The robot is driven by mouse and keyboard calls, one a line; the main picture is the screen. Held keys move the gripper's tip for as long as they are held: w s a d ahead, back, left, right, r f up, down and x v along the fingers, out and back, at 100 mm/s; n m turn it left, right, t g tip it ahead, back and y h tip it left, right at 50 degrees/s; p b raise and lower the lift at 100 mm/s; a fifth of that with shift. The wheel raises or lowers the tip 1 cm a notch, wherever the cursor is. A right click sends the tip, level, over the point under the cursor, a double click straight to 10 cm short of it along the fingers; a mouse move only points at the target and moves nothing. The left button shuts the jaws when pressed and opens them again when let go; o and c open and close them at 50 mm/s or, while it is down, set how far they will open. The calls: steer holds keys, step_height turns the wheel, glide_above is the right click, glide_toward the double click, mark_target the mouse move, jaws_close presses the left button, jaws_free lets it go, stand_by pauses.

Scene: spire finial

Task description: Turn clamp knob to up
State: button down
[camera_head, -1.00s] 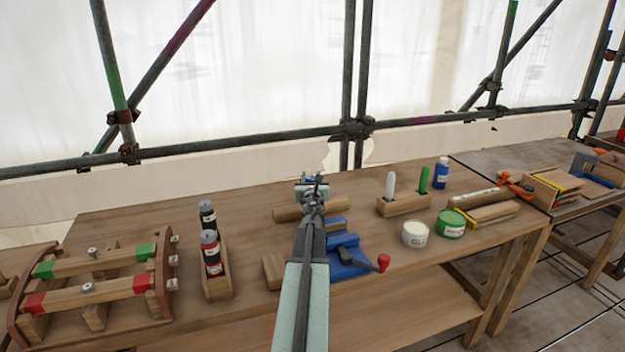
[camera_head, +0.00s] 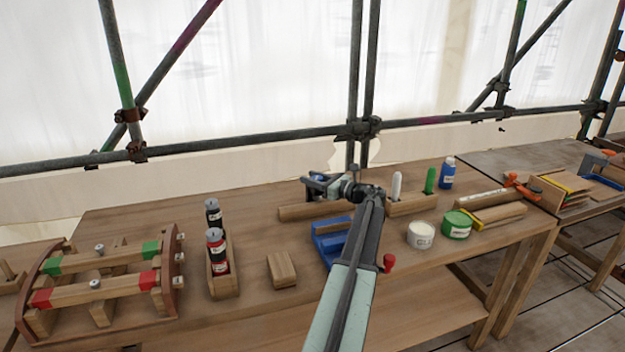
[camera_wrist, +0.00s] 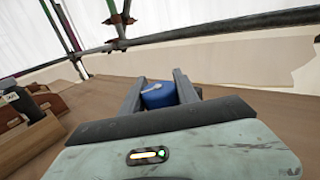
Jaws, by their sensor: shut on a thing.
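The blue clamp (camera_head: 330,243) sits on the workbench, partly hidden behind my arm. Its red knob (camera_head: 388,262) shows just right of the arm; the lever between is hidden. My gripper (camera_head: 314,185) is raised above the back of the bench, beyond the clamp and apart from it, pointing left. It is shut on a small blue piece, which shows in the wrist view (camera_wrist: 157,98) between the two fingers, with a pale strip on top.
A wooden block (camera_head: 282,270) lies left of the clamp. A bottle rack (camera_head: 222,283) and a wooden frame (camera_head: 100,280) stand further left. A glue tub (camera_head: 420,235) and green tin (camera_head: 457,223) stand right. A wooden roller (camera_head: 295,213) lies behind.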

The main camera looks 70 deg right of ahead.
steer(key=n+y, duration=0.2)
steer(key=y, duration=0.1)
steer(key=n+y, duration=0.2)
steer(key=y, duration=0.2)
steer(key=shift+a, duration=0.2)
steer(key=shift+a+n+g+y, duration=0.3)
steer(key=shift+n+y, duration=0.6)
steer(key=shift+y, duration=0.3)
steer(key=shift+a+n+g+y, duration=0.25)
steer(key=shift+n+y, duration=0.65)
steer(key=shift+y, duration=0.3)
steer(key=shift+a, duration=0.15)
steer(key=c, duration=0.9)
jaws_free()
step_height(320, 180, up, 5)
steer(key=p, duration=0.5)
steer(key=s+a, duration=0.2)
steer(key=a, duration=0.3)
steer(key=s+a, duration=0.2)
steer(key=a, duration=0.2)
steer(key=s+a, duration=0.2)
steer(key=a, duration=0.3)
steer(key=shift+s+a, duration=0.15)
steer(key=shift+a, duration=0.15)
